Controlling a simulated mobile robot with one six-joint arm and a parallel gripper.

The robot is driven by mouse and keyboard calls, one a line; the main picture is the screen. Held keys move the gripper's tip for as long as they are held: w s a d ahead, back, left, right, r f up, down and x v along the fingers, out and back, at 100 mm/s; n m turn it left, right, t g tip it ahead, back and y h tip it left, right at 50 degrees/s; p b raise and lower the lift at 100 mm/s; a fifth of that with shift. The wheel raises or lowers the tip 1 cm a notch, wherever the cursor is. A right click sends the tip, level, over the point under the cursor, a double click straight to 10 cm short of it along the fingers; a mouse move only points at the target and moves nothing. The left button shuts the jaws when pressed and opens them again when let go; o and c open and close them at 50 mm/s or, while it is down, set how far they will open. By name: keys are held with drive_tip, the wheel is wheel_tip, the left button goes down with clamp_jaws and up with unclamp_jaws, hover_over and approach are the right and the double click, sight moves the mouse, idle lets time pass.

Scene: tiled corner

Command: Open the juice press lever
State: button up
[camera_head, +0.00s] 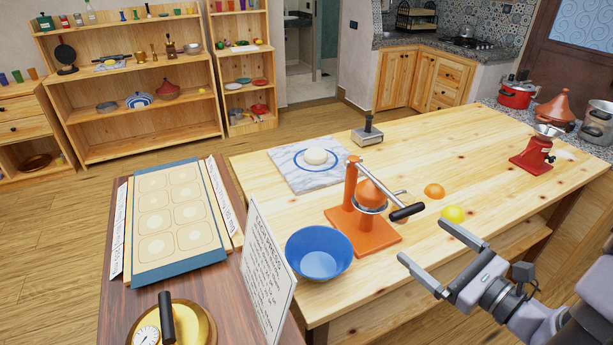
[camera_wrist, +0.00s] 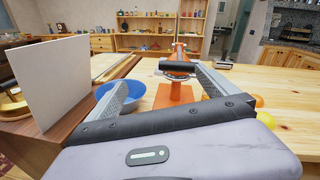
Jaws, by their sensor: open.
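The orange juice press (camera_head: 362,233) stands upright on the wooden table. Its lever (camera_head: 378,182) slopes down from the top of the column, over the orange cone, to a black handle (camera_head: 407,212) at the lower right. The press also shows straight ahead in the wrist view (camera_wrist: 174,95), with the black handle (camera_wrist: 181,66) lying crosswise between the fingertips in the picture. My gripper (camera_head: 421,240) is open and empty, just to the front and right of the handle, apart from it. Its fingers also show in the wrist view (camera_wrist: 163,77).
A blue bowl (camera_head: 319,253) sits left of the press. An orange half (camera_head: 434,191) and a yellow fruit (camera_head: 453,214) lie to its right, the yellow one close by my finger. A white text card (camera_head: 268,270) stands at the table's left edge. The table's right middle is clear.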

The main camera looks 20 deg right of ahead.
sight(393, 195)
drive_tip(key=w, duration=0.5)
drive_tip(key=w+d+m+h+b, duration=0.1)
drive_tip(key=w, duration=0.4)
drive_tip(key=w+m+t+h+b, duration=0.1)
drive_tip(key=w, duration=0.5)
drive_tip(key=shift+d+f, duration=0.35)
drive_tip(key=shift+f, duration=0.05)
